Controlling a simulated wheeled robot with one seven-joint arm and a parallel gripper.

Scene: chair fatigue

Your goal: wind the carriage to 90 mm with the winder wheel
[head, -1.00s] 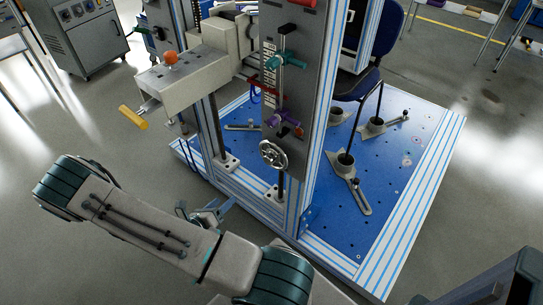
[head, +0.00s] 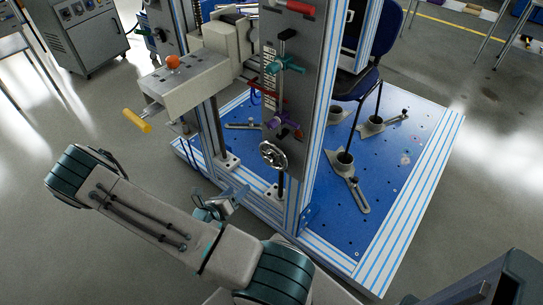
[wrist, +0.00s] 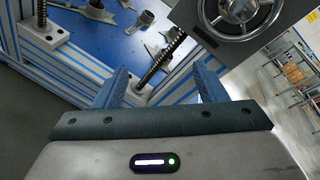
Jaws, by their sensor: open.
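The winder wheel (head: 273,154) is a spoked metal handwheel low on the grey upright panel of the test frame. It also shows at the top right of the wrist view (wrist: 262,14), partly cut off. My gripper (head: 228,203) is left of and below the wheel in the head view, apart from it. In the wrist view my gripper (wrist: 163,82) has its two blue fingers spread with nothing between them. A scale strip (head: 270,68) with light marks runs up the panel above the wheel; its figures are too small to read. I cannot tell which part is the carriage.
Teal (head: 286,64) and purple (head: 285,125) handles stick out of the panel above the wheel. A dark threaded rod (wrist: 160,58) stands near my fingers in the wrist view. The blue perforated base (head: 385,180) carries clamps and a chair.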

